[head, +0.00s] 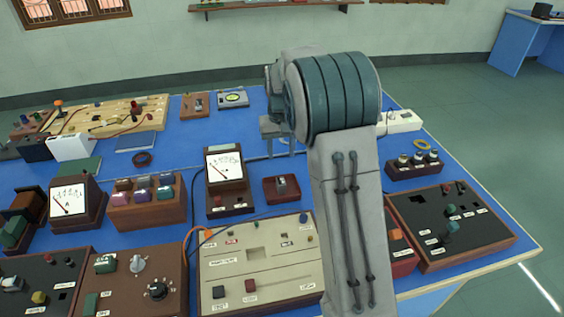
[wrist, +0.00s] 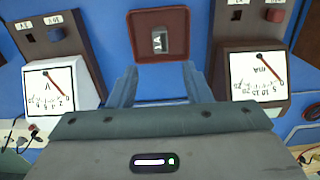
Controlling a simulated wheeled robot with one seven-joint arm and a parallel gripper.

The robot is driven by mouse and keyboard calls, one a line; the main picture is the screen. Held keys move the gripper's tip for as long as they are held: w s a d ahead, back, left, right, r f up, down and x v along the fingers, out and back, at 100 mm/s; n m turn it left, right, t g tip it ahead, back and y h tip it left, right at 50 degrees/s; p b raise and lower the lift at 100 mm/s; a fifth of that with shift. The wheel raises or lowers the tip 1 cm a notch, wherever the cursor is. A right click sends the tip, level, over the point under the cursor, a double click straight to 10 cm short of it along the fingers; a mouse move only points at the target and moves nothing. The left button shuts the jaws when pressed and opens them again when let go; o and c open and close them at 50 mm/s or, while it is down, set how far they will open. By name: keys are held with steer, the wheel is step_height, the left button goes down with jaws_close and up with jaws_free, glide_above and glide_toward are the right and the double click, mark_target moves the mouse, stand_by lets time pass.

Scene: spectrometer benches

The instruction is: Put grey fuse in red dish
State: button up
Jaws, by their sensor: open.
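The small red dish (head: 282,190) sits on the blue bench between two meters, and it also shows at the top of the wrist view (wrist: 178,20). A small grey piece with a pale marking, which looks like the grey fuse (wrist: 160,40), lies inside the dish; it shows as a small grey shape in the head view (head: 282,184). My gripper (wrist: 160,76) is open and empty, with its fingers apart just short of the dish in the wrist view. In the head view my gripper (head: 279,145) is partly hidden by my arm.
A meter (head: 226,170) stands left of the dish. A cream control panel (head: 262,262) lies in front. A brown block with coloured knobs (head: 147,205) is farther left. The wrist view shows meters on both sides, V (wrist: 55,85) and mA (wrist: 258,80).

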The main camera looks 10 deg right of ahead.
steer(key=s+r+t, duration=0.1)
steer(key=s+r, duration=0.6)
steer(key=s, duration=0.5)
steer(key=s+f+t, duration=0.1)
steer(key=s, duration=1.7)
steer(key=shift+s+f+t, duration=0.3)
steer(key=shift+t, duration=0.1)
steer(key=shift+c, duration=1)
steer(key=shift+s+a, duration=0.1)
